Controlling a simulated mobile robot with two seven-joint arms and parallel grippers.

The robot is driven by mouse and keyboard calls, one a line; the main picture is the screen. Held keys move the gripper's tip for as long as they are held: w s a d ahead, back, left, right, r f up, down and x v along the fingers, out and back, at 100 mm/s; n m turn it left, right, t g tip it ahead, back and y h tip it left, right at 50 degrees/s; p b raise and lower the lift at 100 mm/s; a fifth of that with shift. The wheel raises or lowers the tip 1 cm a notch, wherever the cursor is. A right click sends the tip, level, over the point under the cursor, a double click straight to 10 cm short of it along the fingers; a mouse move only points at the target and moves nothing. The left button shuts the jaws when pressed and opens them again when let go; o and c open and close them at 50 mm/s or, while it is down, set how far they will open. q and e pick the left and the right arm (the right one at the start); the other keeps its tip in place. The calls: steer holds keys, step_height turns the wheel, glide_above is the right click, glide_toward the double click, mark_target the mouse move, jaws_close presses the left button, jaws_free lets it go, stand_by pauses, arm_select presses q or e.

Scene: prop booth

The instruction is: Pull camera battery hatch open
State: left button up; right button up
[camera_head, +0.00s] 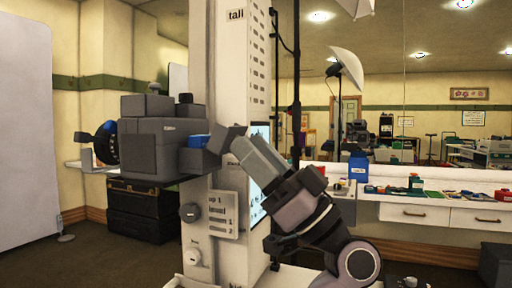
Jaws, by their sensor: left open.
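A dark grey boxy camera (146,145) is mounted on the left of the tall white column, its lens (104,142) with a blue ring facing left. At its right end a dark grey flap, seemingly the battery hatch (207,157), sticks out to the right, with a blue block (198,141) showing beside it. My left gripper (248,150) reaches in from the lower right, its grey fingers open at the outer end of this flap. I cannot tell whether the fingers touch it or how far it is swung. My right gripper is not in view.
The white column (228,75) with knobs and a label plate (222,213) stands close behind the gripper. A black stand (296,90) rises just right of it. Black cases (143,208) stand below the camera. A white counter (430,204) with small items runs along the right.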

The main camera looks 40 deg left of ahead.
arm_select(q)
steer(key=shift+a+r, duration=0.1)
jaws_close()
steer(key=shift+r+t+h+b, duration=0.2)
steer(key=shift+r+h+b, duration=0.2)
steer(key=shift+h+b, duration=0.25)
steer(key=shift+r+t+h+b, duration=0.2)
steer(key=shift+r+h+b, duration=0.2)
steer(key=shift+h, duration=0.35)
jaws_free()
steer(key=v, duration=0.7)
steer(key=shift+b, duration=0.35)
